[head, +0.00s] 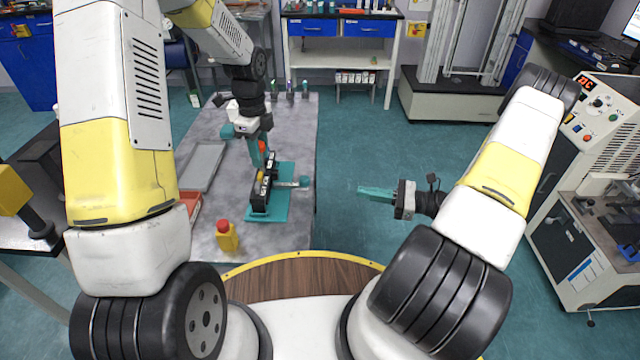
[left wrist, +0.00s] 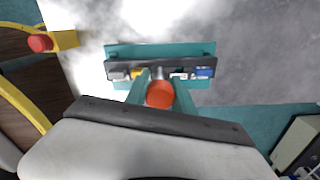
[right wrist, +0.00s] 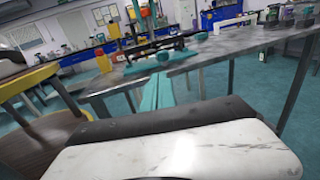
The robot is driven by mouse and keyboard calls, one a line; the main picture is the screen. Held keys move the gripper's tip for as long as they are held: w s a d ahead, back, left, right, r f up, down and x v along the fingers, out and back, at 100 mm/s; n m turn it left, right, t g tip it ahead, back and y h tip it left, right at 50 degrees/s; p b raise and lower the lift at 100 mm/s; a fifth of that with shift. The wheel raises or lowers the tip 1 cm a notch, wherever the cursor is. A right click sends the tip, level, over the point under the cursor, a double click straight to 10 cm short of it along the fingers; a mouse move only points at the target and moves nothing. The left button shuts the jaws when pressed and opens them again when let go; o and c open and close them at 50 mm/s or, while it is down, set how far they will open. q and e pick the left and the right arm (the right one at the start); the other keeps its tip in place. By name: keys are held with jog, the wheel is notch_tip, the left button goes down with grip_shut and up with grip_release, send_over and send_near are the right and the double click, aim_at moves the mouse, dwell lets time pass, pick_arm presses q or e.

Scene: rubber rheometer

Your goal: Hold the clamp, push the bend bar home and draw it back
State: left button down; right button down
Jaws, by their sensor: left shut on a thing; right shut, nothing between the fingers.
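The clamp (head: 264,188), a dark upright block on a teal base plate (head: 270,214), stands on the grey table. The left wrist view shows it from above, with its dark top (left wrist: 120,70) and an orange-red knob (left wrist: 160,94). My left gripper (head: 262,157) is shut on that knob from above. The bend bar (head: 288,184) is a pale rod sticking out of the block's right side, ending in a teal knob (head: 305,181). My right gripper (head: 362,191) is shut and empty, right of the table and apart from the teal knob. The right wrist view shows its fingers (right wrist: 157,88) directed toward the fixture.
A yellow block with a red button (head: 228,237) stands at the table's near edge. A grey flat tray (head: 204,165) lies left of the clamp. Several small bottles (head: 290,87) stand at the far edge. The space between table edge and right gripper is clear.

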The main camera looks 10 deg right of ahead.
aim_at(306, 184)
jog(key=shift+d+f+m+t, duration=0.1)
jog(key=shift+d+m+t, duration=0.2)
jog(key=shift+t, duration=0.1)
jog(key=x, duration=1.4)
jog(key=shift+f, duration=0.1)
jog(key=shift+w+a, duration=0.15)
jog(key=shift+a, duration=1.05)
jog(key=shift+w+a, duration=0.1)
jog(key=shift+a, duration=1.05)
jog(key=v, duration=1.4)
jog(key=shift+d, duration=0.25)
